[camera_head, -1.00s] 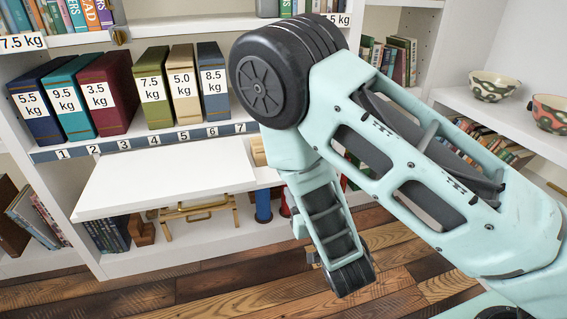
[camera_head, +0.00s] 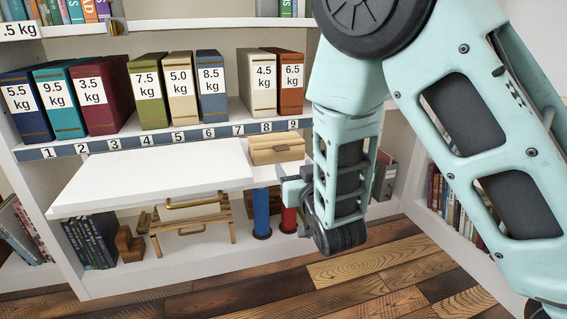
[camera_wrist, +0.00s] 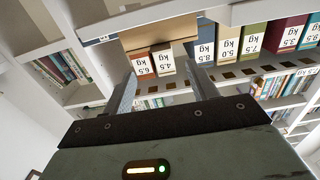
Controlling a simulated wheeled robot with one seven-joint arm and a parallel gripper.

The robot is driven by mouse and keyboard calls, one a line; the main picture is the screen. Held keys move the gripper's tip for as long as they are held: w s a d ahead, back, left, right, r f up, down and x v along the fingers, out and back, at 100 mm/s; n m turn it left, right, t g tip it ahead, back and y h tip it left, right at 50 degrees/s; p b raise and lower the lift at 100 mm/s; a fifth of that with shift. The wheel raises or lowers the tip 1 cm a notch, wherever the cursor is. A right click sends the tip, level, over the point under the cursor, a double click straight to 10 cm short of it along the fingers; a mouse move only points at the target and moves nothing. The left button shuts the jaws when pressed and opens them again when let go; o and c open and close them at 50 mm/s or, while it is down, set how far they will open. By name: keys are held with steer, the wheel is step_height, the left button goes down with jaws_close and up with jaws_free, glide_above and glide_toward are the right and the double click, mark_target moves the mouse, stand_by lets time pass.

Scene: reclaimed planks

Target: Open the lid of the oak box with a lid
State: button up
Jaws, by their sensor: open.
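The oak box (camera_head: 276,150) is a small light-wood box with a little dark pull on its front. It sits at the right end of the white board in the head view, and its lid looks shut. In the wrist view, which is upside down, a tan wooden box (camera_wrist: 158,32) shows at the top, beyond the fingers. My gripper (camera_head: 292,192) is just right of and below the box in the head view, partly hidden by my wrist. In the wrist view my gripper (camera_wrist: 160,72) has its two fingers wide apart with nothing between them.
A white board (camera_head: 150,180) juts out from the shelf left of the box. Weight-labelled books (camera_head: 210,88) stand on the shelf above a numbered strip (camera_head: 160,138). Below are a blue cylinder (camera_head: 262,213), a red cylinder (camera_head: 289,213) and a small wooden stand (camera_head: 190,222). The plank floor is clear.

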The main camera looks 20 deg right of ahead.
mark_target(283, 150)
steer(key=w+b, duration=0.1)
steer(key=w, duration=0.9)
jaws_close()
steer(key=shift+r, duration=0.15)
